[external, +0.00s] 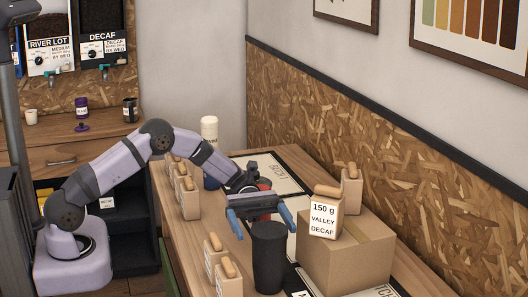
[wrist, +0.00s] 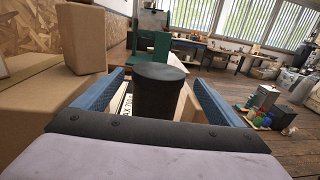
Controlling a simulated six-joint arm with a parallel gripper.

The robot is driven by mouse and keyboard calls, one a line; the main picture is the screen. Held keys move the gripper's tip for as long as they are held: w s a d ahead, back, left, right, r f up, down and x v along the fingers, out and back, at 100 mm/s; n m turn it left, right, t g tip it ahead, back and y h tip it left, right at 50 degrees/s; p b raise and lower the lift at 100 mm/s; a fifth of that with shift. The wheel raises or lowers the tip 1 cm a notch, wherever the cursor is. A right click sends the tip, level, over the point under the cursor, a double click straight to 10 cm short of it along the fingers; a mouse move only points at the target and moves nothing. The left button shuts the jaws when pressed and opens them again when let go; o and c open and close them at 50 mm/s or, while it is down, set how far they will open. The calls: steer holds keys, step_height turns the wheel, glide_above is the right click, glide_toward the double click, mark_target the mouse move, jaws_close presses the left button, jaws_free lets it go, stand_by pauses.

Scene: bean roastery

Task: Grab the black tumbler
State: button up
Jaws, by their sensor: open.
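The black tumbler (external: 268,262) stands upright on the wooden counter, left of a cardboard box. My gripper (external: 262,221) is open and empty, level with the tumbler's upper end, its two blue fingers spread to either side. In the wrist view the tumbler (wrist: 159,95) appears centred between the fingers (wrist: 158,76), with space on both sides. I cannot tell how far it sits inside the jaws. Its lower part is hidden there by my gripper's dark bar.
The cardboard box (external: 345,255) stands close on the right, with a bag labelled Valley Decaf (external: 324,214) on it. Small bags (external: 228,278) stand left of the tumbler. More bags (external: 188,196) and a white-topped bottle (external: 209,130) stand farther back.

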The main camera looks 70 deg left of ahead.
mark_target(274, 241)
steer(key=shift+s+d, duration=0.1)
steer(key=shift+d, duration=0.3)
steer(key=shift+d+p, duration=0.45)
steer(key=shift+d, duration=0.25)
steer(key=shift+d+r+p, duration=0.15)
steer(key=shift+d+p, duration=0.15)
steer(key=d+p, duration=0.2)
steer(key=d, duration=0.2)
steer(key=shift+r, duration=0.1)
steer(key=shift+d, duration=0.3)
steer(key=c, duration=1.7)
